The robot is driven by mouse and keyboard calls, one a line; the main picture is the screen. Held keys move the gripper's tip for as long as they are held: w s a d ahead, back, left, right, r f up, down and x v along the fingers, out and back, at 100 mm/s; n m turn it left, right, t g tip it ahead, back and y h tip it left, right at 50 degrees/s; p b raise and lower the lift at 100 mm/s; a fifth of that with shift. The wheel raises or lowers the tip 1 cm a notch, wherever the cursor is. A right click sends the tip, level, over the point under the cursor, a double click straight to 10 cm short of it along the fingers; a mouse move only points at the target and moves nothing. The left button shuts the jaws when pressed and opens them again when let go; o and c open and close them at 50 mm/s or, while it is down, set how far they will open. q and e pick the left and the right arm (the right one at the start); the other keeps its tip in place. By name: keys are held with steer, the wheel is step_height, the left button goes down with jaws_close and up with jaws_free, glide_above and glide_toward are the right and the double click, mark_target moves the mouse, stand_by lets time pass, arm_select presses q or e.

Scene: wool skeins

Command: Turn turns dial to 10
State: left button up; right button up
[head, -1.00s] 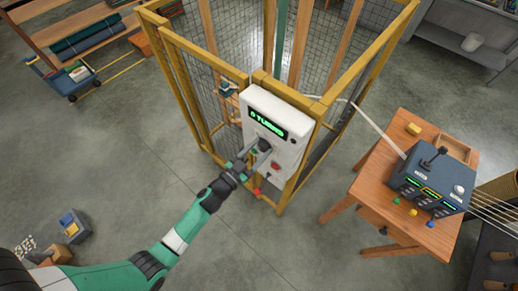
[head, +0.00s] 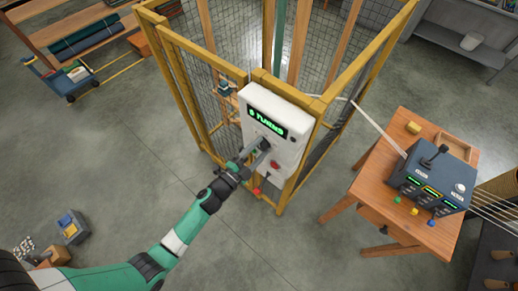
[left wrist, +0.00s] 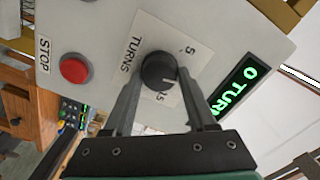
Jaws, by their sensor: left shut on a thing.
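The white control box (head: 287,117) hangs on the front of the yellow-framed cage. Its black turns dial (left wrist: 157,68) sits beside a TURNS label with 5 and 15 marks in the left wrist view. A pale pointer line shows on the dial. My left gripper (head: 260,150) reaches the box from the lower left and is shut on the dial, one finger on each side. The green display (left wrist: 236,88) appears to read 0 TURNS, partly cut off there. My right gripper is not in view.
A red STOP button (left wrist: 75,68) is on the same panel, near the dial. A wooden table (head: 368,190) with a dark control console (head: 430,180) stands to the right. The floor between my left arm and that table is clear.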

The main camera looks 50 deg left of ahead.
arm_select(q)
steer(key=shift+m, duration=1.1)
steer(key=o, duration=1.3)
steer(key=shift+s, duration=0.1)
steer(key=s, duration=0.3)
steer(key=s+d, duration=0.1)
steer(key=s, duration=0.3)
steer(key=s+p, duration=0.1)
steer(key=s, duration=0.3)
steer(key=shift+s+d, duration=0.15)
steer(key=shift+s, duration=0.05)
